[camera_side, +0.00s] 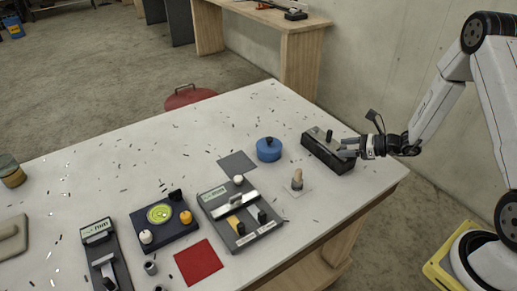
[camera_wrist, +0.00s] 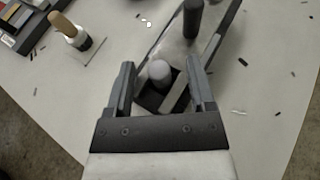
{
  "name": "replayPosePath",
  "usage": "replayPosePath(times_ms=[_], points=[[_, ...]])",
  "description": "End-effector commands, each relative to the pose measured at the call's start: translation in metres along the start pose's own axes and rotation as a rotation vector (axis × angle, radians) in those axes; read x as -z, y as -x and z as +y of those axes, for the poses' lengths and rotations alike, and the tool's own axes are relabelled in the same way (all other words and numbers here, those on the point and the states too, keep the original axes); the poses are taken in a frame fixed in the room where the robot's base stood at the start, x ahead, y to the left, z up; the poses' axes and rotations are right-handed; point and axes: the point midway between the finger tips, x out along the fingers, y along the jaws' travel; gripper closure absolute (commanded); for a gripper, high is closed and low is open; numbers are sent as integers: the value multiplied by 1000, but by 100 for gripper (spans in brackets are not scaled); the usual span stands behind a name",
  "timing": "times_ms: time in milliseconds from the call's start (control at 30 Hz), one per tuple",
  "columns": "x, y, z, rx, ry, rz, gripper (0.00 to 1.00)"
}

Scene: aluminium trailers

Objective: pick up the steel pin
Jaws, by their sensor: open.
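A grey, round-topped pin (camera_wrist: 159,73), which looks like the steel pin, stands upright in a dark recess of a long block (camera_side: 318,150) near the table's right edge. My gripper (camera_side: 346,150) is low over the right end of that block. In the wrist view my gripper (camera_wrist: 160,68) is open, with one finger on each side of the pin. I cannot tell whether either finger touches it. In the side view the fingers hide the pin. A dark upright knob (camera_side: 329,135) stands farther along the block and also shows in the wrist view (camera_wrist: 192,17).
A wooden-topped piece (camera_side: 297,180) stands on a white square left of the block. A blue round container (camera_side: 268,150) is behind it. Grey devices (camera_side: 218,197), a red square (camera_side: 199,262) and scattered dark slivers lie farther left. The table's right corner is mostly clear.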

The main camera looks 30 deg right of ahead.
Motion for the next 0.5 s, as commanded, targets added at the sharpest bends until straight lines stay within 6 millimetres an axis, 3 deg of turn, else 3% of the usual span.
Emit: replayPosePath(times_ms=[200, 400, 433, 500], points=[[0, 0, 0, 0, 0, 0, 30], [0, 0, 0, 0, 0, 0, 94], [0, 0, 0, 0, 0, 0, 100], [0, 0, 0, 0, 0, 0, 100]])
